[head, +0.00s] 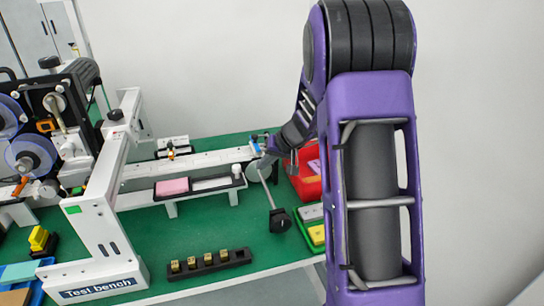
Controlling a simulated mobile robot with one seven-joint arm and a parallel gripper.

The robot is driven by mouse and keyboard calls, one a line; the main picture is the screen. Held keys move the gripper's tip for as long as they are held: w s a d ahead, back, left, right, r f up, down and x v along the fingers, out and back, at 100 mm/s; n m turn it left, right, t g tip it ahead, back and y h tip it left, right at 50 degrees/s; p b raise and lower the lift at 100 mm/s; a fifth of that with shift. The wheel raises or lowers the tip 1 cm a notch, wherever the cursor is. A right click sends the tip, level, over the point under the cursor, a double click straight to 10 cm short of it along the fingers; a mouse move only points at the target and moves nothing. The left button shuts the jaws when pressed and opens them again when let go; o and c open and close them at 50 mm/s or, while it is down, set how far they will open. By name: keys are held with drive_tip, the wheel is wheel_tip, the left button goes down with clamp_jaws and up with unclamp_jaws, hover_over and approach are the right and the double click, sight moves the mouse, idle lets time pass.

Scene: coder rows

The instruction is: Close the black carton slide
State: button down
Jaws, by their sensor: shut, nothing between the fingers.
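A shallow black tray (213,191) along the front of the white rail holds a pink block (172,187) and a white block (211,183). I cannot tell for certain which part is the black carton slide. A thin rod with a black block (280,220) at its lower end slants down from the rail's right end. My gripper (268,152) is at the right end of the rail, close to a small blue part (257,146). It is small and partly lost against the dark wrist. It looks shut and holds nothing visible. I cannot tell if it touches anything.
A white frame marked "Test bench" (100,287) and a machine with reels (30,155) stand at left. A black rack (208,266) with several brass pieces lies in front. The green top's middle is clear.

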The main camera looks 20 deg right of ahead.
drive_tip(key=shift+w+a+f+p, duration=0.1)
drive_tip(key=shift+w+a+p, duration=0.2)
drive_tip(key=shift+a, duration=0.7)
drive_tip(key=shift+w+a+f+p, duration=0.1)
drive_tip(key=shift+w+a, duration=0.25)
drive_tip(key=shift+a, duration=0.65)
drive_tip(key=shift+a, duration=0.15)
drive_tip(key=a, duration=2.2)
drive_tip(key=shift+a+r, duration=0.1)
drive_tip(key=shift+a, duration=0.25)
